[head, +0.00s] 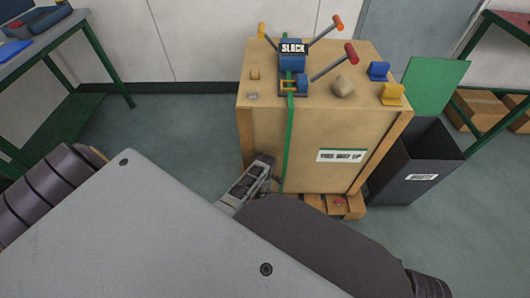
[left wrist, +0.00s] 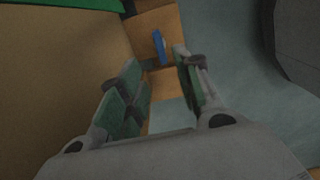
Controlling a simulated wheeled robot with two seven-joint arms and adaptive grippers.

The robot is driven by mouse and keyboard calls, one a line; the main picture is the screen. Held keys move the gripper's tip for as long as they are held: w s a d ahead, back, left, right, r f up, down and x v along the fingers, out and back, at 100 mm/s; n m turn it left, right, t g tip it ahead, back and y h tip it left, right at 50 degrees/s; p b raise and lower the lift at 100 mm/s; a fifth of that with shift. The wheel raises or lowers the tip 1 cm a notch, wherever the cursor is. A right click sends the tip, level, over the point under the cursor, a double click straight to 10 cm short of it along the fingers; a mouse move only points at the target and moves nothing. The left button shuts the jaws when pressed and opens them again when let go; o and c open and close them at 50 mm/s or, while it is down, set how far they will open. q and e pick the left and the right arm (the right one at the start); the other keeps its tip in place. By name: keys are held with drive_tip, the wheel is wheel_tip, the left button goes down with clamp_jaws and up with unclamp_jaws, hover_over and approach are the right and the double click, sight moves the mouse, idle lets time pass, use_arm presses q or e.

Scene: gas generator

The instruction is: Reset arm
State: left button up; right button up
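The task names only my arm. My left gripper (head: 268,170) is low in front of the left part of a wooden crate (head: 262,140), close to a green strap (head: 288,150) running down its front. I cannot tell if it touches the crate. In the left wrist view its two fingers (left wrist: 156,72) stand apart with nothing visible between their pads, so it is open. The crate's tan face (left wrist: 60,80) fills the left of that view. A small blue piece (left wrist: 159,47) shows beyond the fingertips. My right gripper is not in view.
On the crate top are a blue tool labelled SLACK (head: 292,60), levers with red and orange ends, a beige lump (head: 343,86) and small blocks. The crate stands on a pallet (head: 348,206). A dark waste bin (head: 420,165) stands right; a workbench (head: 55,42) is at upper left.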

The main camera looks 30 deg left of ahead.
use_arm(q)
drive_tip(key=shift+r, duration=0.25)
idle(0.3)
